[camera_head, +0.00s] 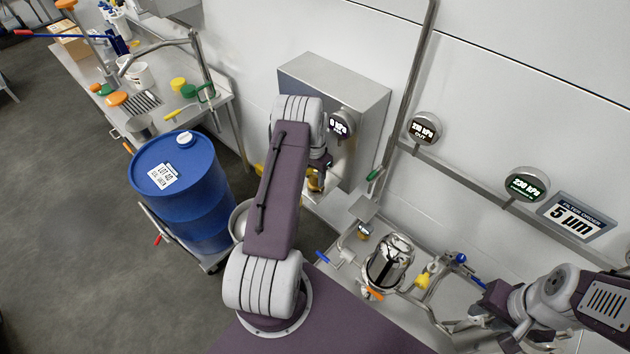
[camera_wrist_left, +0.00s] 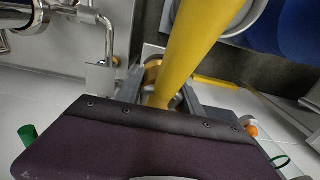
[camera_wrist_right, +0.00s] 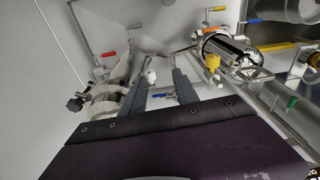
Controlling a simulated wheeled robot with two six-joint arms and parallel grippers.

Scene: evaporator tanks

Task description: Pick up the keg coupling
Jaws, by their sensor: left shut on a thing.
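My left gripper (camera_head: 317,172) is shut on a yellow and brass-coloured piece, which I take to be the keg coupling (camera_head: 315,184). It is in front of the grey wall box, partly hidden by my left arm. In the left wrist view a thick yellow tube-like part (camera_wrist_left: 192,50) runs up from between the fingers, with a brass-coloured ring at the fingers. The tube hides part of the grip. I cannot tell whether the coupling is attached to anything. My right gripper (camera_wrist_right: 162,85) is open, with nothing between its fingers, at the lower right of the head view.
A blue drum (camera_head: 182,195) stands on a cart at the left. A steel bench (camera_head: 190,62) with tools is behind it. The grey wall box (camera_head: 335,85) carries a round gauge. A shiny steel filter housing (camera_head: 388,262) with pipes and coloured valve handles stands between my arms.

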